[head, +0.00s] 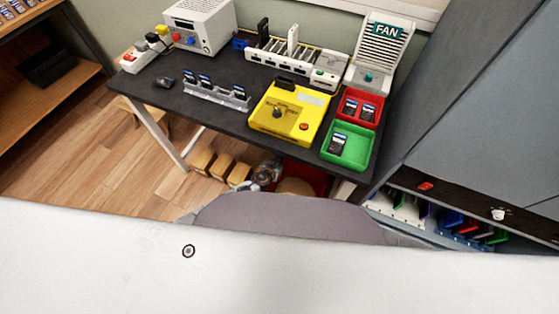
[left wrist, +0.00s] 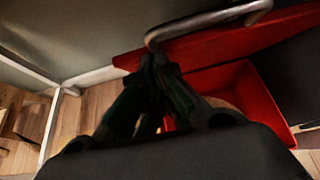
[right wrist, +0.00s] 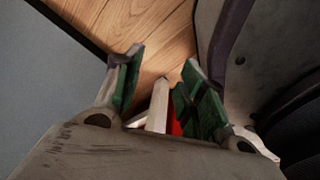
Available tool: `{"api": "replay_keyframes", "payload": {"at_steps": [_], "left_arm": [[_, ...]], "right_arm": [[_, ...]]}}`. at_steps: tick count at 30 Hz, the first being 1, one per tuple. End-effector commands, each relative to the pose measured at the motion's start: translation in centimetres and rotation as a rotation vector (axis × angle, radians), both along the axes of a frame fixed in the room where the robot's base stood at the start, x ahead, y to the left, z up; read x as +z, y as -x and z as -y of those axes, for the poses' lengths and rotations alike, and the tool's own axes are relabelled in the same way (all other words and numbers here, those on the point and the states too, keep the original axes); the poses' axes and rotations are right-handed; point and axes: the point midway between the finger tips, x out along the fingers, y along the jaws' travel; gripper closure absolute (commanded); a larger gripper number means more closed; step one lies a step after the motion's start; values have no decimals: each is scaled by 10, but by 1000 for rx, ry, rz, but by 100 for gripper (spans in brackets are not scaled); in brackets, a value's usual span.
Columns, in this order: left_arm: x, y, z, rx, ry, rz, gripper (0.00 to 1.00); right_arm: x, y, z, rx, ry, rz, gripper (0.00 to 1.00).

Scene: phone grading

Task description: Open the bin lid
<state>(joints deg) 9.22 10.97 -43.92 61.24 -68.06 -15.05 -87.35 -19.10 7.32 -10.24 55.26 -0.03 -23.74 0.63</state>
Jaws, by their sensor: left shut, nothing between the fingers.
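In the left wrist view a red bin (left wrist: 258,95) stands below the gripper, and part of its inside shows. Its red lid (left wrist: 232,42) is a panel with a bent metal handle (left wrist: 210,19), and it stands off the bin's opening, so the bin looks at least partly open. My left gripper (left wrist: 156,62) is shut and empty, its tips close to the lid's left end and just below the handle's bend; I cannot tell whether they touch. My right gripper (right wrist: 160,75) is open and empty, over the wooden floor. The head view shows neither gripper.
A dark table (head: 230,117) carries a yellow device (head: 290,112), a red tray (head: 376,122) and a green tray (head: 365,155). Wooden blocks (head: 220,165) lie on the floor beneath it. A grey cabinet (head: 490,110) stands at the right. Wooden floor (head: 80,150) is clear at the left.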

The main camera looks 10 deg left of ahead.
Motion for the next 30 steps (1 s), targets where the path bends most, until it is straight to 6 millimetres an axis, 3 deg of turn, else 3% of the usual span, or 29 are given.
{"api": "replay_keyframes", "payload": {"at_steps": [15,30], "left_arm": [[28,-41,14,-1,2,5,100],[42,-82,28,-1,1,3,100]], "right_arm": [[-3,30,16,4,16,-25,60],[-4,31,22,6,22,-24,60]]}}
